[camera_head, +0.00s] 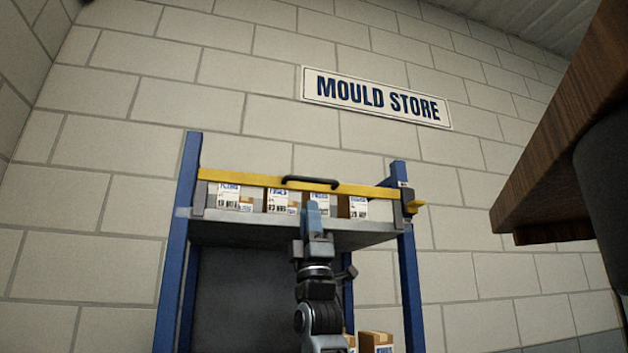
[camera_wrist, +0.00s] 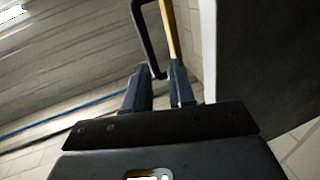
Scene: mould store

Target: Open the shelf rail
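The yellow shelf rail (camera_head: 250,182) lies across the front of the upper shelf, spanning both blue posts. A black bar handle (camera_head: 310,182) is fixed near its middle. My gripper (camera_head: 314,206) is just below the handle in the head view, in front of the shelf edge. In the wrist view my gripper (camera_wrist: 160,72) has its two blue fingers apart with a gap between them. The black handle (camera_wrist: 146,35) and the yellow rail (camera_wrist: 169,32) show just beyond the fingertips. I cannot tell whether the fingers touch the handle.
Several labelled boxes (camera_head: 278,200) stand behind the rail, and more boxes (camera_head: 376,340) are lower down. A brown wooden edge (camera_head: 550,165) juts in at the right. The wall carries a MOULD STORE sign (camera_head: 375,97).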

